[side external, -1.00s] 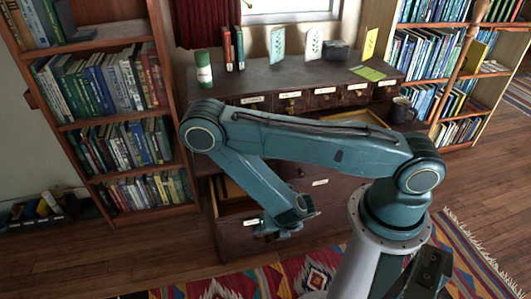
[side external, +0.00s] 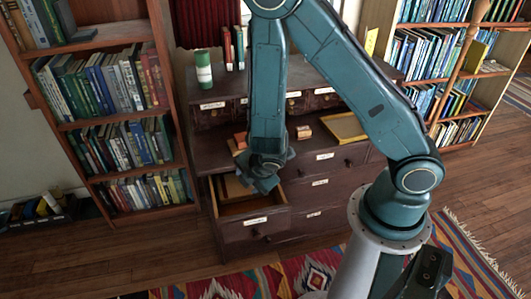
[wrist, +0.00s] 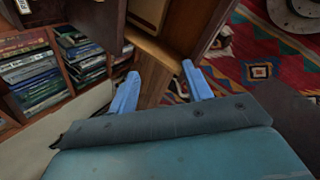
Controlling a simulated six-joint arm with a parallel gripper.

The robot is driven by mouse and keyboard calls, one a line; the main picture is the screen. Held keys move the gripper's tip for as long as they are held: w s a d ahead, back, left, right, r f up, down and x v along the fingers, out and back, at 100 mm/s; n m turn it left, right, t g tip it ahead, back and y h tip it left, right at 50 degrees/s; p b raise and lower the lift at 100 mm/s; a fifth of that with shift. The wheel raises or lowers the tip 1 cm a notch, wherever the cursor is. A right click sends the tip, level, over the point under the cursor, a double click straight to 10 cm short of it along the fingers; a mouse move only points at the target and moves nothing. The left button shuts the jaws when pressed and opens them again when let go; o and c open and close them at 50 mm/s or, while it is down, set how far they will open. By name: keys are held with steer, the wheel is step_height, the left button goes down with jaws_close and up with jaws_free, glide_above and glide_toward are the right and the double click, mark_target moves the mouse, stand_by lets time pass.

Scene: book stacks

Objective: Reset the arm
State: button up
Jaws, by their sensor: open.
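My gripper (side external: 266,180) hangs pointing down above the open left drawer (side external: 254,230) of the dark wooden cabinet. In the wrist view its two blue fingers (wrist: 160,80) are spread apart with nothing between them. The drawer is pulled out and has wooden pieces inside, partly hidden by my gripper.
Bookshelves stand left (side external: 120,125) and right (side external: 432,60). A patterned rug (side external: 225,285) lies in front.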

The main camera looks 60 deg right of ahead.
steer(key=s+r+m+y, duration=0.1)
steer(key=s+r+m, duration=0.25)
steer(key=r, duration=0.45)
steer(key=s+d+r+m, duration=0.1)
steer(key=s+r+m, duration=0.1)
steer(key=r+m, duration=0.45)
steer(key=s+r+m+y, duration=0.1)
steer(key=s+r+m, duration=0.2)
steer(key=r, duration=0.7)
steer(key=s+r+m, duration=0.2)
steer(key=s+r, duration=0.3)
steer(key=s, duration=0.4)
steer(key=shift+a+r+m+y, duration=0.2)
steer(key=shift+m+y, duration=0.1)
steer(key=shift+y, duration=0.1)
